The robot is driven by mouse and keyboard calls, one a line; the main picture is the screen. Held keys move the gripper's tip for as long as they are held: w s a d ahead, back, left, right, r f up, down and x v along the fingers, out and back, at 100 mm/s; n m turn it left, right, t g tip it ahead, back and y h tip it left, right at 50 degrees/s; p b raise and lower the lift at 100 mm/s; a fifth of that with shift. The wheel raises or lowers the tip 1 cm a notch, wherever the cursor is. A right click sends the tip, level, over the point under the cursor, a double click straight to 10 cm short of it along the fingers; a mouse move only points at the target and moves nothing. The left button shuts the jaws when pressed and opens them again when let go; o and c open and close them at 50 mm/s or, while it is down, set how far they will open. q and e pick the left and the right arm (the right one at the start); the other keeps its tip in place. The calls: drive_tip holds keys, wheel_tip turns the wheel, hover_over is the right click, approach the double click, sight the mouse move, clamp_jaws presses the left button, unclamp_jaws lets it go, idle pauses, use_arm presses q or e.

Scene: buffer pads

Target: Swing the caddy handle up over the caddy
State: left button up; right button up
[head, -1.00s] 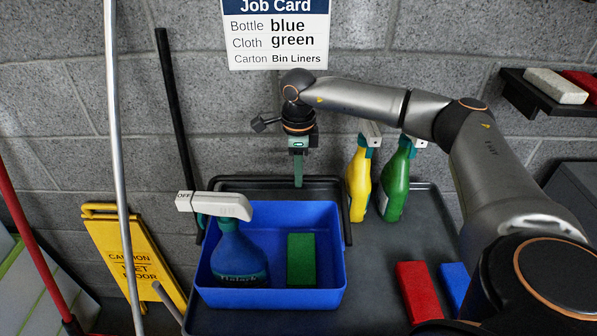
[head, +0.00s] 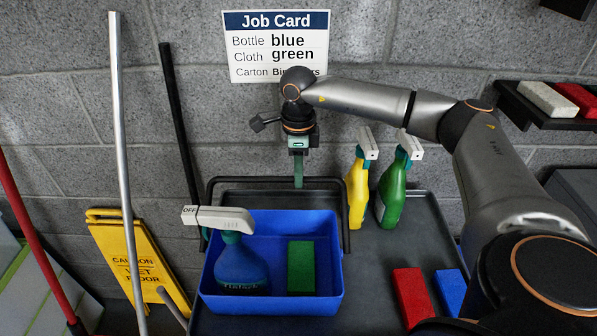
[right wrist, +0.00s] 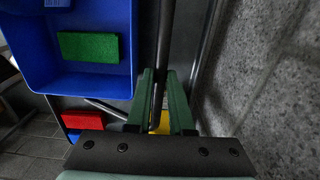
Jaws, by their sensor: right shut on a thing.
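The blue caddy (head: 322,303) sits on the dark grey tray surface, with a blue spray bottle (head: 243,266) and a green block-like cloth (head: 301,268) inside. Its black handle (head: 240,181) is a U-shaped bar standing at the caddy's back side, its crossbar beyond the rear rim. My right gripper (head: 298,178) points down at the crossbar, right of its middle. In the right wrist view its green fingers (right wrist: 162,105) are shut on the dark handle bar, beside the caddy (right wrist: 95,82). My left gripper is not in view.
A yellow bottle (head: 357,195) and a green bottle (head: 392,195) stand just right of the handle. Red (head: 412,297) and blue (head: 452,290) blocks lie on the tray (head: 400,250). A grey block wall rises behind. Poles and a yellow floor sign (head: 125,262) stand left.

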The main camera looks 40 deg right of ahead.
drive_tip(key=shift+s+a+r, duration=0.4)
drive_tip(key=shift+s+r, duration=0.05)
drive_tip(key=shift+r, duration=0.3)
drive_tip(key=shift+s+a+r, duration=0.4)
drive_tip(key=shift+s+r, duration=0.1)
drive_tip(key=shift+r, duration=0.2)
drive_tip(key=shift+s+a+r, duration=0.4)
drive_tip(key=shift+s+r, duration=0.05)
drive_tip(key=shift+r, duration=0.3)
drive_tip(key=s+a+r, duration=0.3)
drive_tip(key=s, duration=0.1)
drive_tip(key=shift+a+r, duration=0.25)
drive_tip(key=shift+r, duration=0.05)
drive_tip(key=shift+s+a+r, duration=0.2)
drive_tip(key=shift+s+a, duration=0.3)
drive_tip(key=shift+s, duration=0.15)
drive_tip(key=shift+s+a+r, duration=0.2)
drive_tip(key=shift+s+a, duration=0.3)
drive_tip(key=shift+s, duration=0.15)
drive_tip(key=shift+s+a+b, duration=0.3)
drive_tip(key=shift+s+a, duration=0.8)
drive_tip(key=shift+s, duration=0.2)
drive_tip(key=o, duration=0.7)
drive_tip(key=shift+r, duration=0.1)
